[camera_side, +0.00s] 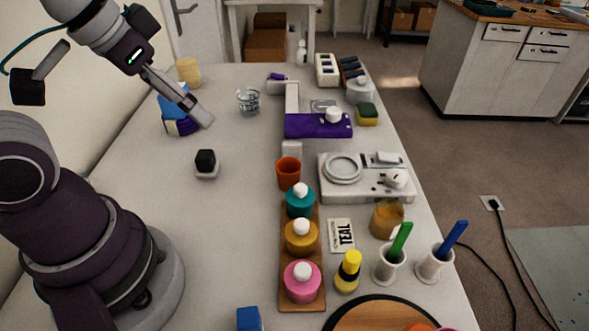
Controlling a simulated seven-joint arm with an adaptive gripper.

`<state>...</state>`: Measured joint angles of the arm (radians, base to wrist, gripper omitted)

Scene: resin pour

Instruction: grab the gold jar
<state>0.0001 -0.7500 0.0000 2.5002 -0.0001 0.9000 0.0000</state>
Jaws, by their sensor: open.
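The gold jar (301,239) is a round amber-gold jar with a white cap. It stands upright on a narrow wooden tray (290,210), between a teal jar (300,203) and a pink jar (302,284). My gripper (203,117) is at the upper left, over the far left part of the table, well away from the gold jar. It is open and nothing shows in it. It is seen edge-on, so the gap between its fingers is hard to make out.
An orange cup (288,173) stands just behind the teal jar. The table left of the tray is mostly clear, with a small black-topped object (206,163).

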